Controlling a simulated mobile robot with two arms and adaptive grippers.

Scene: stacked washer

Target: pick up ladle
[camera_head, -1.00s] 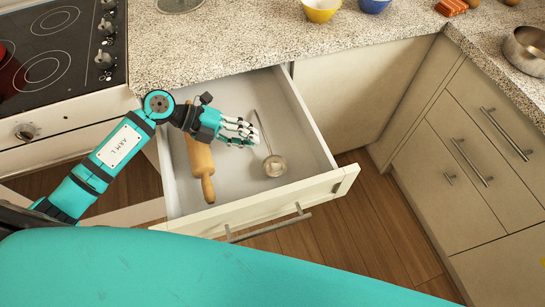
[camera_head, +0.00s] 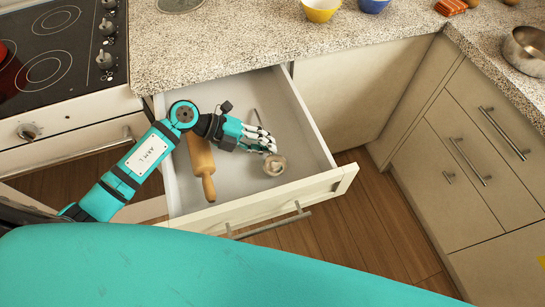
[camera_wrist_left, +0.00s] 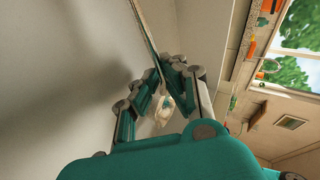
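The ladle lies in the open drawer (camera_head: 238,198), its round metal bowl (camera_head: 275,166) toward the drawer front and its thin handle (camera_head: 258,117) running toward the back. My left gripper (camera_head: 269,141) is over the handle just behind the bowl and hides part of it. In the left wrist view the handle (camera_wrist_left: 145,28) runs down between the two sets of fingers (camera_wrist_left: 162,71), and the bowl (camera_wrist_left: 164,108) shows beyond them. The fingers look parted, one set on each side of the handle; contact is unclear. My right gripper is not in view.
A wooden rolling pin (camera_head: 203,165) lies in the drawer left of the ladle, under my left arm. The drawer's side wall (camera_head: 308,122) is close to the right. The countertop (camera_head: 225,45) is above the drawer's back, and the stove (camera_head: 55,45) is at left.

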